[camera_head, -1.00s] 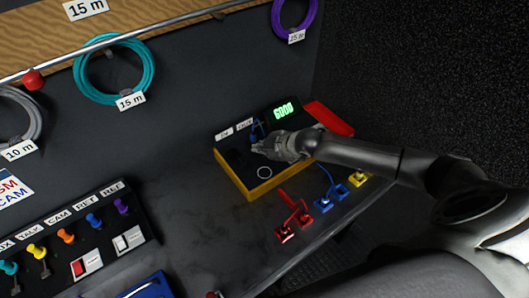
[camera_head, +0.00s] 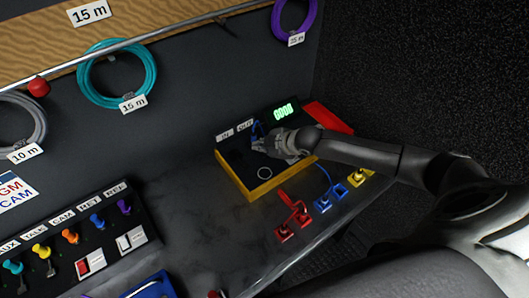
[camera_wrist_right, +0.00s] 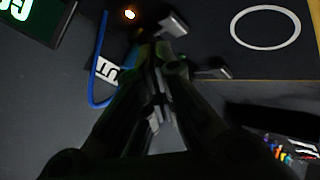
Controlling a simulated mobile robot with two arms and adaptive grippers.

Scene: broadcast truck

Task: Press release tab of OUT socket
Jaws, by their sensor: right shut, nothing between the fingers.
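The tester is a black-topped box with a yellow front (camera_head: 258,190), IN and OUT labels at its back edge, and a green lit display (camera_head: 284,110) that seems to read GOOD. The OUT label (camera_head: 245,125) shows above a blue cable (camera_head: 257,130), which goes down to the socket area. My right gripper (camera_head: 262,146) is at that area, over the box top, and hides the OUT socket and its tab. In the right wrist view my right gripper (camera_wrist_right: 158,95) is shut and empty, close to a grey metal piece (camera_wrist_right: 173,25) beside the blue cable (camera_wrist_right: 98,60). Contact cannot be told. My left gripper is not in view.
A panel of coloured toggles (camera_head: 75,238) is at lower left. Cable coils, one teal (camera_head: 117,75), hang on the back wall. The desk left of the box is clear.

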